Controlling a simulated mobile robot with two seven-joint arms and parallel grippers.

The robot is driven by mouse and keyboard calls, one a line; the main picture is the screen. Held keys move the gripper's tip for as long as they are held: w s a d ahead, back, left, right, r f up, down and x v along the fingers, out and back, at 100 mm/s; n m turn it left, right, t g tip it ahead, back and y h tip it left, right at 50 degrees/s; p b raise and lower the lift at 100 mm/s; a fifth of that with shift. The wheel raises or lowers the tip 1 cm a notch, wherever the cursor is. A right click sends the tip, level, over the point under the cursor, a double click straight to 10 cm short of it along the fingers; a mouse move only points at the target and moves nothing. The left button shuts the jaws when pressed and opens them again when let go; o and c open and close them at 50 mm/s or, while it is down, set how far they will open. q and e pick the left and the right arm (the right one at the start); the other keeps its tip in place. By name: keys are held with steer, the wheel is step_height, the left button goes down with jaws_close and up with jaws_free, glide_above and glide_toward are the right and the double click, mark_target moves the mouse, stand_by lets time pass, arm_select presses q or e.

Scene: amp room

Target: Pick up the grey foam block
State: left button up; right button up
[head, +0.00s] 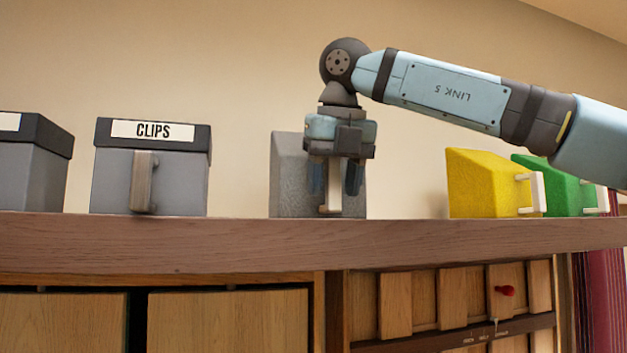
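The grey foam block (287,180) stands on the wooden shelf top, against the wall. It has a pale handle (331,201) on its front face. My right gripper (336,188) points down in front of the block, its dark fingers on either side of the handle. A gap with the handle in it shows between the fingers. I cannot tell whether the fingers touch the handle. The gripper hides much of the block's right half. My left gripper is not in view.
To the left stand a grey box labelled CLIPS (180,180) with a handle, and another dark-lidded grey box (30,170). To the right are a yellow block (480,185) and a green block (565,185) with white handles. The shelf top (240,240) is clear between them.

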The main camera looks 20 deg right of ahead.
steer(key=shift+s+r, duration=0.1)
steer(key=shift+s, duration=0.1)
steer(key=c, duration=0.7)
steer(key=shift+w, duration=0.15)
jaws_close()
